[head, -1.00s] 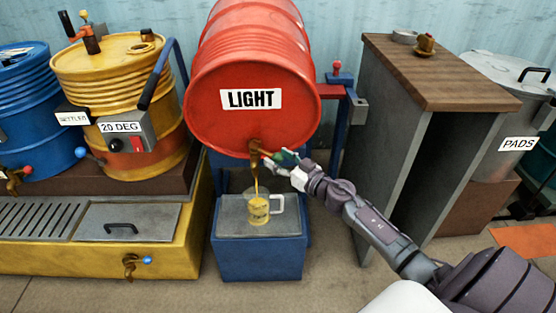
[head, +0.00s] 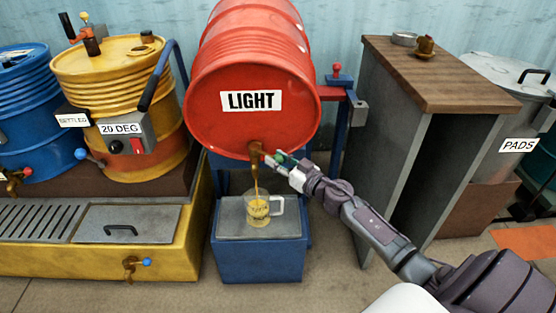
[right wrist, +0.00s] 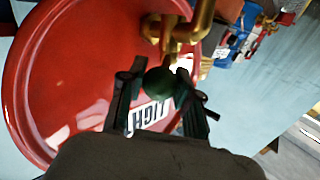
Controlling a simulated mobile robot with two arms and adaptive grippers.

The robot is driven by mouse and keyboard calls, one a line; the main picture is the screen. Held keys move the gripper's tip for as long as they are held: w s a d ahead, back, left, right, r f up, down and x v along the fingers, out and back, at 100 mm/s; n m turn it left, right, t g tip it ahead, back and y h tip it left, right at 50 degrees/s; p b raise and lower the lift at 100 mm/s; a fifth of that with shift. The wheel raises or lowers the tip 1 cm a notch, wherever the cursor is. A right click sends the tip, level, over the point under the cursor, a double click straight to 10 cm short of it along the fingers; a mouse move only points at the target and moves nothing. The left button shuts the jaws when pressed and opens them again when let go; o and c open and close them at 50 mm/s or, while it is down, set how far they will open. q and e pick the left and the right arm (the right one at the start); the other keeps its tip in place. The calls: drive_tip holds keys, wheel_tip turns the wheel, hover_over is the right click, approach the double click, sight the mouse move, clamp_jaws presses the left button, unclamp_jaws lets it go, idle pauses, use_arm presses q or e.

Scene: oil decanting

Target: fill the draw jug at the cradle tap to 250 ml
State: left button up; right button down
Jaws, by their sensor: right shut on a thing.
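The red drum (head: 250,70) labelled LIGHT lies on its side in a blue cradle. Its brass tap (head: 256,155) hangs at the drum's lower front, and a stream of yellow oil runs from it. The clear draw jug (head: 258,210) stands upright below on the grey top of the blue stand, with yellow oil in it; I cannot read its level marks. My right gripper (head: 281,163) is shut on the tap's green handle knob, just right of the spout. In the right wrist view the green knob (right wrist: 159,82) sits between the fingers. My left gripper is out of view.
A yellow drum (head: 115,100) labelled 20 DEG and a blue drum (head: 25,120) stand at left above a yellow grated tray (head: 70,260). A wooden-topped cabinet (head: 440,75) stands at right. A bin (head: 500,110) labelled PADS is beyond it.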

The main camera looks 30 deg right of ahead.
drive_tip(key=shift+d, duration=0.1)
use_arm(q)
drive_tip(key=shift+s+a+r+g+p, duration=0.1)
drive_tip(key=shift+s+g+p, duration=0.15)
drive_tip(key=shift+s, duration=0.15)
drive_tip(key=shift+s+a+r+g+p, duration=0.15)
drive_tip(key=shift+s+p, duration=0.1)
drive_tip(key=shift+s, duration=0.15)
use_arm(e)
drive_tip(key=shift+w+d+r+n+g+y, duration=0.25)
drive_tip(key=shift+w+d+n+g+y, duration=0.3)
drive_tip(key=shift+d+n+y, duration=0.3)
drive_tip(key=shift+w+d+r+n+g+y, duration=0.2)
drive_tip(key=shift+w+d+n+g+y, duration=0.35)
drive_tip(key=shift+n+y, duration=0.35)
drive_tip(key=shift+w+d+r+n+g+y, duration=0.25)
drive_tip(key=shift+w+d+n+g+y, duration=0.35)
drive_tip(key=shift+y, duration=0.45)
drive_tip(key=shift+d, duration=0.1)
drive_tip(key=c, duration=0.8)
unclamp_jaws()
drive_tip(key=shift+w, duration=0.1)
drive_tip(key=shift+f, duration=0.1)
